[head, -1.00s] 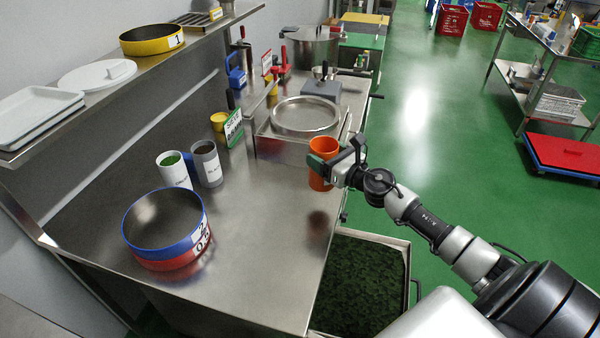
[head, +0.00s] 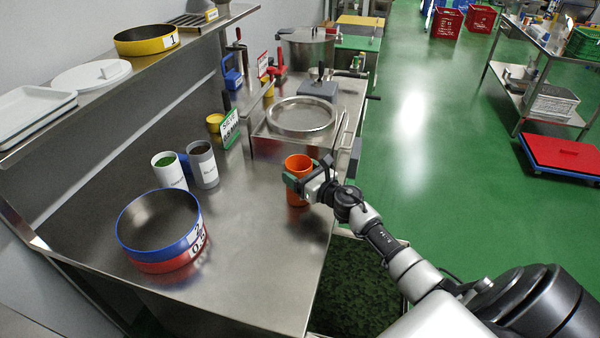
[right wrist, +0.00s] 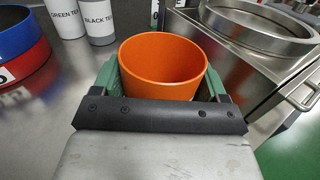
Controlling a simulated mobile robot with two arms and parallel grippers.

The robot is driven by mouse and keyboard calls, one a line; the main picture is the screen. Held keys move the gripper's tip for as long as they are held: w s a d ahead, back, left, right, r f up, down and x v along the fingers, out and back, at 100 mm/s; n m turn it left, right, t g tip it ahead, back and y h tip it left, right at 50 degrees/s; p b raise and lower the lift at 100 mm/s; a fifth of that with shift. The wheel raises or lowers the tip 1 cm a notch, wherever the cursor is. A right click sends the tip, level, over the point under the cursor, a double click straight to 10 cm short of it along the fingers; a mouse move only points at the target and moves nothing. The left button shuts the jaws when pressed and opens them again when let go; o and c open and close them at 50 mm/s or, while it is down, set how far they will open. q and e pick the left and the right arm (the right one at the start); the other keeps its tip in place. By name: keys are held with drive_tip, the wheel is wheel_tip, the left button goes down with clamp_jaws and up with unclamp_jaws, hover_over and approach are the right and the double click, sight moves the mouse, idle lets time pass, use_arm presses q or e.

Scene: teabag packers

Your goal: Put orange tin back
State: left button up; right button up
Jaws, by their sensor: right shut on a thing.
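The orange tin (head: 298,165) is an open, empty-looking cup, upright at the right part of the steel table (head: 255,235). My right gripper (head: 297,184) is shut on it, with a finger on each side. In the right wrist view the orange tin (right wrist: 163,62) sits between the green fingers, and its inside looks bare. I cannot tell whether its base touches the table. My left gripper is not in view.
White green-tea (head: 170,172) and grey black-tea (head: 203,165) tins stand left of the orange tin. Stacked blue and red rings (head: 160,232) are nearer. A metal scale-like unit (head: 300,118) is behind. Bare table lies between.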

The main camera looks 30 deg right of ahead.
drive_tip(key=shift+f, duration=0.15)
drive_tip(key=o, duration=0.9)
drive_tip(key=shift+o, duration=0.2)
drive_tip(key=shift+s, duration=0.15)
drive_tip(key=s, duration=0.3)
drive_tip(key=s+d+b, duration=0.1)
drive_tip(key=s, duration=0.3)
drive_tip(key=s+d, duration=0.1)
drive_tip(key=s, duration=0.2)
drive_tip(key=shift+s+b, duration=0.2)
drive_tip(key=shift+b, duration=0.2)
drive_tip(key=shift+s+d+r, duration=0.15)
drive_tip(key=shift+s+r, duration=0.05)
drive_tip(key=shift+s, duration=0.35)
